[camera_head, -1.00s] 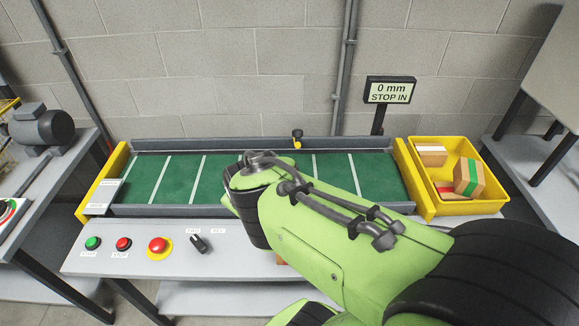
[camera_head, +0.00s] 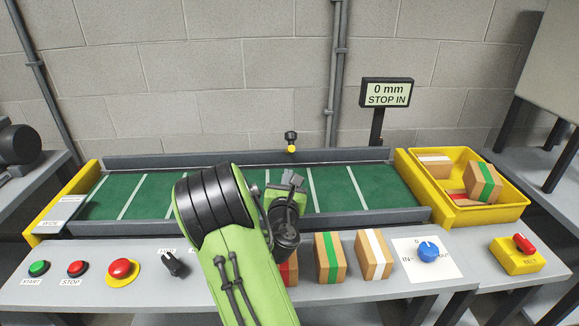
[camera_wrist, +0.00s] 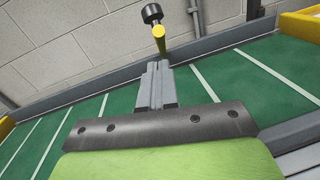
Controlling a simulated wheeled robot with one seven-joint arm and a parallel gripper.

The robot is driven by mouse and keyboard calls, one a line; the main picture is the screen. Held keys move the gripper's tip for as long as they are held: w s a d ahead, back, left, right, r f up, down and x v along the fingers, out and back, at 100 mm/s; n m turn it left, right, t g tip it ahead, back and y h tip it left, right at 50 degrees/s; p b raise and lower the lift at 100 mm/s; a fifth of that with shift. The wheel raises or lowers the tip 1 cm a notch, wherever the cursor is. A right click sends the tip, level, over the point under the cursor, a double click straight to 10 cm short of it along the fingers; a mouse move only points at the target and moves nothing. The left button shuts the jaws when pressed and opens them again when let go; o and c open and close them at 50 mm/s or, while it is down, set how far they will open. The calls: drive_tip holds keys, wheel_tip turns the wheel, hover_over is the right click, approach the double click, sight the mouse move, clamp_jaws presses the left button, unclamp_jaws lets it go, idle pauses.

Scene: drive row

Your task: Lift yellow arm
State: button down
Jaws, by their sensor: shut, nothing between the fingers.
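The yellow arm (camera_head: 292,149) is a short yellow piece with a black knob, at the back rail of the green conveyor (camera_head: 350,188). In the wrist view the yellow arm (camera_wrist: 160,42) points toward the camera, with the black knob above and behind it. My gripper (camera_head: 289,180) is over the belt, in front of and below the yellow arm. Its fingers also show in the wrist view (camera_wrist: 155,72), closed together and empty. Their tips are just below the yellow arm in the picture; whether they touch it I cannot tell, but a gap seems to show.
A display (camera_head: 387,92) reads "0 mm STOP IN". A yellow bin (camera_head: 513,207) of boxes stands right. Boxes with green (camera_head: 330,258) and white (camera_head: 373,255) bands stand on the front bench beside a blue knob (camera_head: 428,251), a red switch (camera_head: 524,243) and several left-side controls.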

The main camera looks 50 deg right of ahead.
drive_tip(key=p+x, duration=0.3)
drive_tip(key=x, duration=0.5)
drive_tip(key=shift+p, duration=0.3)
drive_tip(key=shift+w+r, duration=0.15)
